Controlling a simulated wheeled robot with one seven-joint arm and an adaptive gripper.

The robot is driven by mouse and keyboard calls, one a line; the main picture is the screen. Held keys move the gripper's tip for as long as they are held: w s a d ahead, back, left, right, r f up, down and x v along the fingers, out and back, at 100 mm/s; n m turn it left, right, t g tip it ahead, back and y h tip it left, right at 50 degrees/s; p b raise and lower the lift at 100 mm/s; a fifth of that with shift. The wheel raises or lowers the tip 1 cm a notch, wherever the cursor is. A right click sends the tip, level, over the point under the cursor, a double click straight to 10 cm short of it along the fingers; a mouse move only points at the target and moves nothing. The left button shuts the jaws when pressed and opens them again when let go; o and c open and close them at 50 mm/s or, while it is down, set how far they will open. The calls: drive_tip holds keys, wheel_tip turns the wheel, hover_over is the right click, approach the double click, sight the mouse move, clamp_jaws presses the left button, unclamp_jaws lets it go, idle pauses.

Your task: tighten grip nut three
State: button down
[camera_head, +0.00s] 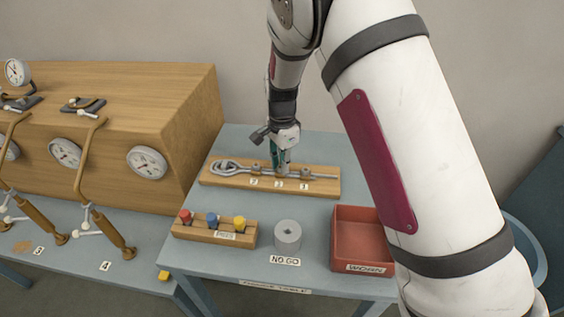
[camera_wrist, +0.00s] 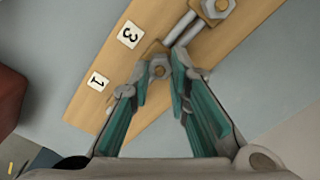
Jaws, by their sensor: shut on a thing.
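A wooden board (camera_head: 326,183) on the blue-grey table holds a metal rod with a ring at its left end and nuts along it. Labels 2, 3 and 1 run left to right in front. My gripper (camera_head: 281,171) points down over the middle of the board, behind label 3 (camera_head: 279,185). In the wrist view, its green-padded fingers (camera_wrist: 162,78) are closed around grip nut three (camera_wrist: 158,68), beside label 3 (camera_wrist: 130,34). The fingers partly hide this nut. Nut one (camera_head: 304,172) and nut two (camera_head: 256,168) stand on either side.
In front are a wooden rack (camera_head: 215,233) with red, blue and yellow pieces, a grey cylinder (camera_head: 287,235) behind a "NO GO" label, and a red tray (camera_head: 357,238) marked "WORN". A wooden cabinet with gauges (camera_head: 190,110) stands to the left. My arm covers the right side.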

idle(0.3)
drive_tip(key=c, duration=1.5)
unclamp_jaws()
drive_tip(key=shift+r, duration=0.1)
wheel_tip(320, 180, up, 12)
drive_tip(key=shift+f, duration=0.1)
